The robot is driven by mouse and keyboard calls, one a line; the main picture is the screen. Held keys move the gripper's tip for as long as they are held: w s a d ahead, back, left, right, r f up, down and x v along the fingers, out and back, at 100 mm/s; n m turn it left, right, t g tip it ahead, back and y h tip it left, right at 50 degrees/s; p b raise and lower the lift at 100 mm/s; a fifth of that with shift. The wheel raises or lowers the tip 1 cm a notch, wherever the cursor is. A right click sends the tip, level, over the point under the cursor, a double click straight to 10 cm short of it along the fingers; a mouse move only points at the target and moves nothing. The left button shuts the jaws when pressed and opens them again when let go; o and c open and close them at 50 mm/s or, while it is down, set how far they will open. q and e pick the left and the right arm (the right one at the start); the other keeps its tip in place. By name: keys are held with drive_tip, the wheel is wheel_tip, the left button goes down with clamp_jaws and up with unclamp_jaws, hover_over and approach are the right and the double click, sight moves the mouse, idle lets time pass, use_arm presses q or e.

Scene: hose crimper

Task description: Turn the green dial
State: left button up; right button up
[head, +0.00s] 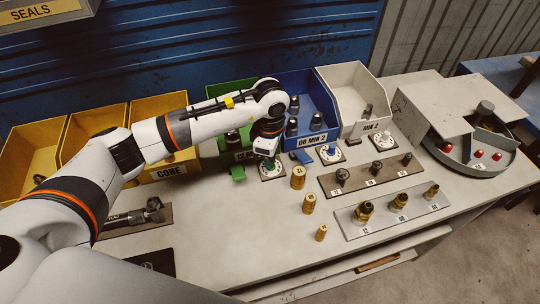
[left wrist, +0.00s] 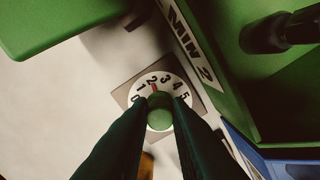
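The green dial (left wrist: 159,112) has a round green knob on a white face numbered from 0 to 5, set on a square plate. Its red mark sits by the 2. In the head view the dial (head: 271,168) lies in front of the green bin, mostly hidden under my left gripper (head: 267,152). In the left wrist view the two dark fingers of my left gripper (left wrist: 161,108) stand on either side of the knob, with no clear gap, and look shut on it. My right gripper is not in view.
The green bin (left wrist: 228,60) stands close to the dial. A blue bin (head: 309,95) and a white bin (head: 355,90) are to its right, with two more dials (head: 330,153) (head: 383,141) in front. Brass cylinders (head: 298,177) and fitting trays (head: 370,176) stand nearby.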

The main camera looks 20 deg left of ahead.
use_arm(q)
drive_tip(key=o, duration=0.5)
drive_tip(key=shift+c, duration=0.2)
wheel_tip(320, 180, up, 12)
drive_tip(key=b, duration=0.3)
